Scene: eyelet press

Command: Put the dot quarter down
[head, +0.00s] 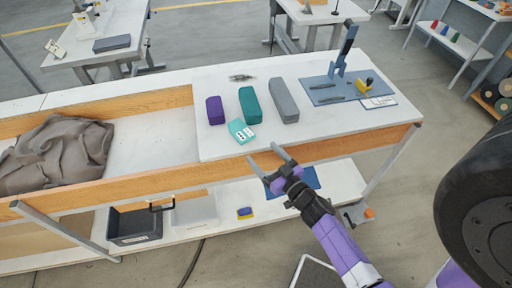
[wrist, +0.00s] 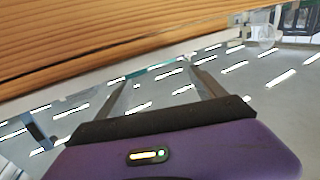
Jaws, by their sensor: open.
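A small teal block with a white face bearing black dots, which looks like the dot quarter (head: 242,131), rests on the white tabletop (head: 215,148) near its front edge. My gripper (head: 263,154) is open and empty in the head view, in front of the table's wooden edge and apart from the block, a little to its lower right. In the wrist view the two fingers of my gripper (wrist: 160,80) stand apart with nothing seen between them. The dotted block cannot be made out in the wrist view.
Purple (head: 215,110), teal (head: 250,105) and grey (head: 284,100) blocks stand behind the dotted piece. A blue press (head: 340,80) stands at the right. A grey cloth (head: 55,155) lies in the left bay. The wooden front edge (head: 300,158) is close to my gripper.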

